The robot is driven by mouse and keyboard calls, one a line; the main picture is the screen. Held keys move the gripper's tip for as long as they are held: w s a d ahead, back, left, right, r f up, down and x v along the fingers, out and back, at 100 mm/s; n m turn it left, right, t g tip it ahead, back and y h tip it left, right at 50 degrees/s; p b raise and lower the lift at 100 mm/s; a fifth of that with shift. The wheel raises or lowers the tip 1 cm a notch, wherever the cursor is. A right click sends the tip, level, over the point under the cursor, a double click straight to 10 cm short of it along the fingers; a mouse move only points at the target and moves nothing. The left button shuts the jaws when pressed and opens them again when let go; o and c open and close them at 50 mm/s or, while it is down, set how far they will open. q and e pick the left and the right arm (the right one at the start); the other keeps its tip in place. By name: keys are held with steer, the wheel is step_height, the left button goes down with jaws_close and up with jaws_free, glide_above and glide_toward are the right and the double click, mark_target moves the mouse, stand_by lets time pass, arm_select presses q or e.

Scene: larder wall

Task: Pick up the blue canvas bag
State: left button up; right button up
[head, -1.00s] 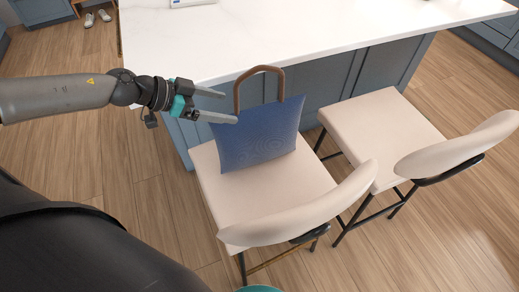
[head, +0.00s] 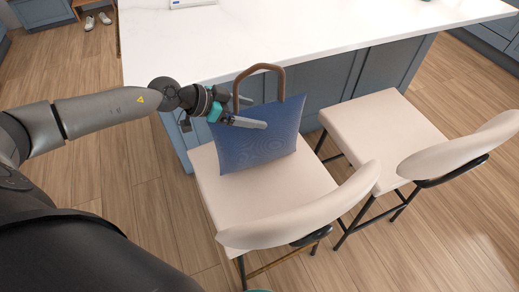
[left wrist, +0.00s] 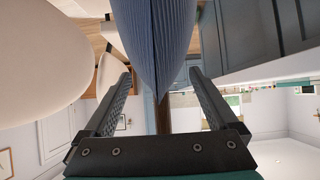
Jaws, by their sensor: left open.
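The blue canvas bag (head: 262,150) stands upright on the seat of the nearer cream chair (head: 222,197). Its brown loop handle (head: 262,68) rises above it. My left gripper (head: 259,112) is open at the bag's upper part, just below the handle, with one finger in front of the bag. In the left wrist view, the bag (left wrist: 160,40) lies between the two open fingers of the left gripper (left wrist: 160,74), and the brown handle (left wrist: 163,112) runs down between them. I cannot tell whether either finger touches the bag. My right gripper is out of view.
A kitchen island with a white top (head: 300,35) and blue-grey panels stands close behind the bag. A second cream chair (head: 385,130) is to the right. The nearer chair's backrest (head: 300,215) is in front. The wooden floor (head: 130,200) at left is clear.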

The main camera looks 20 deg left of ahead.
arm_select(q)
steer(key=shift+w+d+f, duration=0.25)
jaws_close()
stand_by(0.7)
steer(key=shift+w+r, duration=0.15)
steer(key=shift+r, duration=0.15)
